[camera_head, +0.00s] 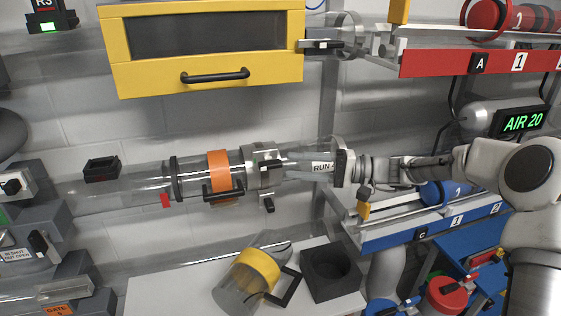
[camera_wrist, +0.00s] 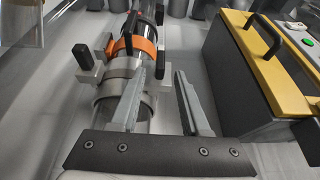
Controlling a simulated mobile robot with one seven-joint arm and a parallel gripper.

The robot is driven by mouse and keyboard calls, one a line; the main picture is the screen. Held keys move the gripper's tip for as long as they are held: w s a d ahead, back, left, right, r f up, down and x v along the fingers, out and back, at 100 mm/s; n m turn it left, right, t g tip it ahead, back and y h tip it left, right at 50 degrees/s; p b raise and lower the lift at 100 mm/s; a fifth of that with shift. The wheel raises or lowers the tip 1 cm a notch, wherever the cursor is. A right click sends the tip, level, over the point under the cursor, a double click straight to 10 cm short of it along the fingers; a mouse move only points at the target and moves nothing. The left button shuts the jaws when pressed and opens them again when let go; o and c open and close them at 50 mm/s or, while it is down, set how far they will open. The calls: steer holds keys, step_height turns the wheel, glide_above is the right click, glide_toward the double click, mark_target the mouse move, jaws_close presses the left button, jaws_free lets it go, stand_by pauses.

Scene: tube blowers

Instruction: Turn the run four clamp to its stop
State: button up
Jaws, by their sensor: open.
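The run four tube (camera_head: 110,188) is clear and lies level across the head view, with a "RUN" label (camera_head: 322,167) partly hidden by my gripper. The clamp is a grey metal ring (camera_head: 262,155) around the tube, right of an orange band (camera_head: 218,165). Black-tipped tabs stick out from it. The clamp also shows in the wrist view (camera_wrist: 113,92), left of my fingers, with a dark upright grip (camera_wrist: 82,57) at its side. My gripper (camera_head: 287,165) is open and empty beside the clamp; its fingers (camera_wrist: 170,62) point along the tube. I cannot tell whether a finger touches the ring.
A yellow-framed cabinet (camera_head: 208,88) with a black handle hangs above the tube. Red rack A (camera_head: 440,62) and blue rack C (camera_head: 400,236) are at the right.

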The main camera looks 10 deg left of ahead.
steer(key=w+d+p, duration=0.2)
steer(key=d, duration=1)
steer(key=shift+s+f, duration=0.1)
steer(key=s+a+h, duration=0.1)
steer(key=s+h, duration=0.8)
steer(key=s, duration=0.3)
steer(key=s+d+r+m+t+h, duration=0.25)
steer(key=s+d+t+h, duration=0.6)
steer(key=s+d, duration=0.75)
step_height(320, 180, up, 19)
steer(key=s+a+p, duration=0.1)
steer(key=s+p, duration=0.1)
steer(key=p, duration=1.6)
steer(key=shift+s+a+r+n, duration=0.2)
steer(key=shift+a+n, duration=0.1)
steer(key=shift+n, duration=0.05)
steer(key=shift+h, duration=0.25)
